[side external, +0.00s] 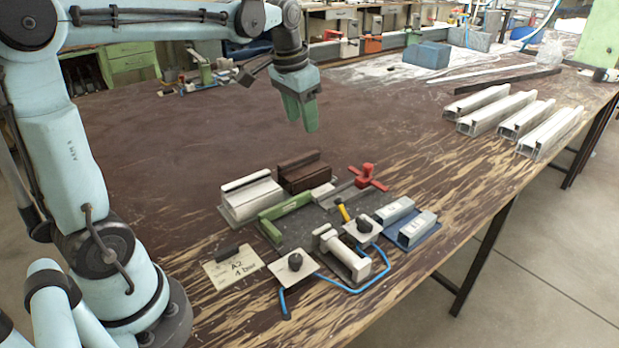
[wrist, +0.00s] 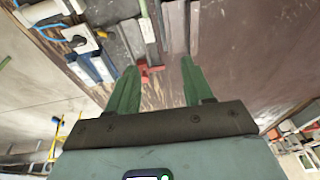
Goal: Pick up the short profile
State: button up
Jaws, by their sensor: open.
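Two short pale grey profiles, one (side external: 394,211) behind the other (side external: 417,229), lie side by side on a blue mat (side external: 408,246) at the right of the clamp area. A short white profile (side external: 250,198) and a short brown profile (side external: 305,172) lie further left. The pictures do not settle which one is the short profile of the task. My gripper (side external: 301,115) hangs above the bench, behind and clear of all of these. In the wrist view its green fingers (wrist: 161,80) are spread apart with nothing between them.
A green clamp bar (side external: 286,218) and a red-handled clamp (side external: 367,177) stand among the short profiles. White blocks with black knobs and a blue hose (side external: 375,283) are in front. Several long white profiles (side external: 497,112) lie at the back right. The bench's left middle is clear.

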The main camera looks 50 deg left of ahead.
jog(key=w+a+f+g, duration=0.3)
jog(key=w+a, duration=0.2)
jog(key=a, duration=0.4)
send_over(299, 157)
jog(key=shift+h, duration=0.3)
jog(key=f, duration=0.6)
jog(key=shift+s+a+f, duration=0.15)
jog(key=shift+s+a, duration=0.05)
jog(key=shift+s, duration=0.15)
jog(key=shift+w+d+f, duration=0.15)
jog(key=shift+f, duration=1.2)
jog(key=shift+w+d+f, duration=0.1)
jog(key=shift+f, duration=1.25)
grip_shut()
